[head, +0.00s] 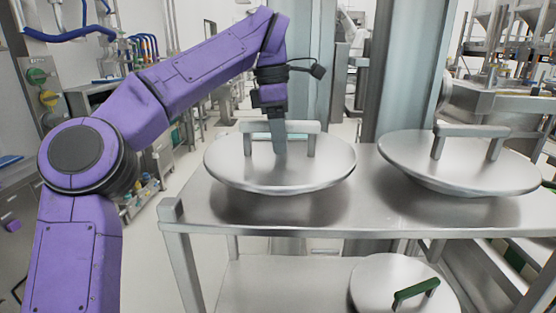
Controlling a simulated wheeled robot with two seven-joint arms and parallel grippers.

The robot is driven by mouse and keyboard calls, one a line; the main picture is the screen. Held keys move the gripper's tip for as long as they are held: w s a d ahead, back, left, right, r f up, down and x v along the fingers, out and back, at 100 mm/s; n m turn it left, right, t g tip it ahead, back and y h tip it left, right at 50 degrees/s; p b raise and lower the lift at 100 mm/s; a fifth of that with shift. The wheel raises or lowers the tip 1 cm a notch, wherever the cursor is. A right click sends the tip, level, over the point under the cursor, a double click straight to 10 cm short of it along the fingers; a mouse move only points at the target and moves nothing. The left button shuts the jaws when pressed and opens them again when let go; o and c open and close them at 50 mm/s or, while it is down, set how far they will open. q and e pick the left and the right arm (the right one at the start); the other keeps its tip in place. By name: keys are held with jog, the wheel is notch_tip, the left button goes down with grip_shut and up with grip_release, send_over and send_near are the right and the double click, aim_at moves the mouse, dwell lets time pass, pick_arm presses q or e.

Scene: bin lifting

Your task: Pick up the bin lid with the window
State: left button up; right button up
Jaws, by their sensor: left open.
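A round metal lid (235,175) with a pale bar handle (300,128) lies on the left part of the metal table. A second round metal lid (410,155) with a grey bar handle lies on the right part. No window can be made out on either lid. My left gripper (279,142) points down at the left lid's handle, its fingers at the height of the bar. I cannot tell whether the fingers touch the handle. My right gripper is not in view.
The metal table (370,220) has a bare strip along its front edge and between the lids. A third lid (375,285) with a green handle sits on the lower shelf (270,285). A tall grey column (405,70) stands behind the table.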

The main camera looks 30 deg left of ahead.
pick_arm(q)
grip_shut()
jog(key=shift+d+f, duration=0.1)
dwell(1.1)
